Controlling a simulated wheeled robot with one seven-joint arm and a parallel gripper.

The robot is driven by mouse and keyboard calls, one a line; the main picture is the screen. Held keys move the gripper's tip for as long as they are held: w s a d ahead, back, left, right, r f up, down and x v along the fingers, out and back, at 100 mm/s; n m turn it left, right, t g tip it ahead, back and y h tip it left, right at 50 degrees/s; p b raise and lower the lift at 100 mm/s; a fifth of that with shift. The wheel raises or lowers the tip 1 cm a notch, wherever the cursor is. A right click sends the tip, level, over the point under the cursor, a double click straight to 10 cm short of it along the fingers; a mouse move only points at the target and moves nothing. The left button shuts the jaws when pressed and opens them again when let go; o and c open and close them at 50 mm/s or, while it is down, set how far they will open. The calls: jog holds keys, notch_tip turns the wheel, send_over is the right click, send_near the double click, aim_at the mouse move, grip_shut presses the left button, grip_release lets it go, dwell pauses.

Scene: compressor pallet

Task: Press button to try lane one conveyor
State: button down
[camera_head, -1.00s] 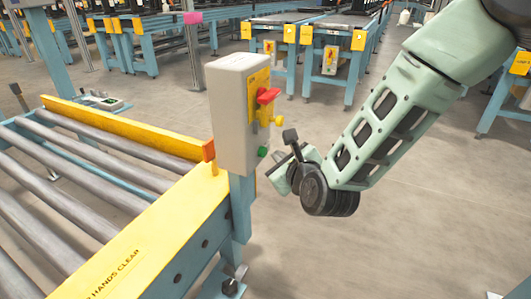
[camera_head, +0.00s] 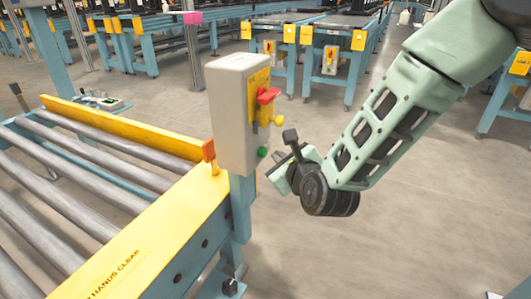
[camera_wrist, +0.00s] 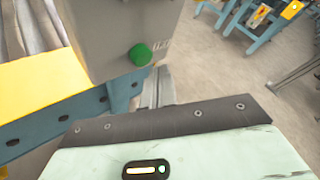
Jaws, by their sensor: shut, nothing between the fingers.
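A grey control box (camera_head: 238,110) stands on a blue post at the corner of the roller conveyor (camera_head: 165,235). On its face are a red knob (camera_head: 268,95), a yellow part (camera_head: 279,120) and, low down, a green button (camera_head: 262,152). The green button (camera_wrist: 141,55) also shows in the wrist view, on the box's lower part. My gripper (camera_head: 272,172) is just right of and below the green button in the head view, apart from it. In the wrist view its shut fingers (camera_wrist: 153,84) point toward the area just below the button, with nothing held.
Steel rollers and yellow side rails fill the left. An orange piece (camera_head: 208,151) sits on the rail beside the box. More conveyors (camera_head: 300,40) stand at the back. The floor (camera_head: 400,230) to the right is clear.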

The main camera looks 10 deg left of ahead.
jog(key=shift+a, duration=0.15)
jog(key=shift+w+a, duration=0.15)
jog(key=shift+a, duration=0.1)
jog(key=shift+w+a, duration=0.15)
jog(key=shift+a, duration=0.35)
dwell(0.8)
jog(key=shift+s+d+b, duration=0.3)
jog(key=shift+d+b, duration=0.15)
jog(key=shift+d, duration=0.45)
jog(key=shift+s+d+b, duration=0.15)
jog(key=shift+s+d, duration=0.15)
jog(key=shift+d, duration=0.5)
jog(key=shift+s+d+b, duration=0.1)
jog(key=shift+s+d, duration=0.15)
jog(key=shift+d, duration=0.5)
jog(key=shift+s+d+b, duration=0.15)
jog(key=shift+s+d, duration=0.15)
jog(key=shift+d, duration=0.5)
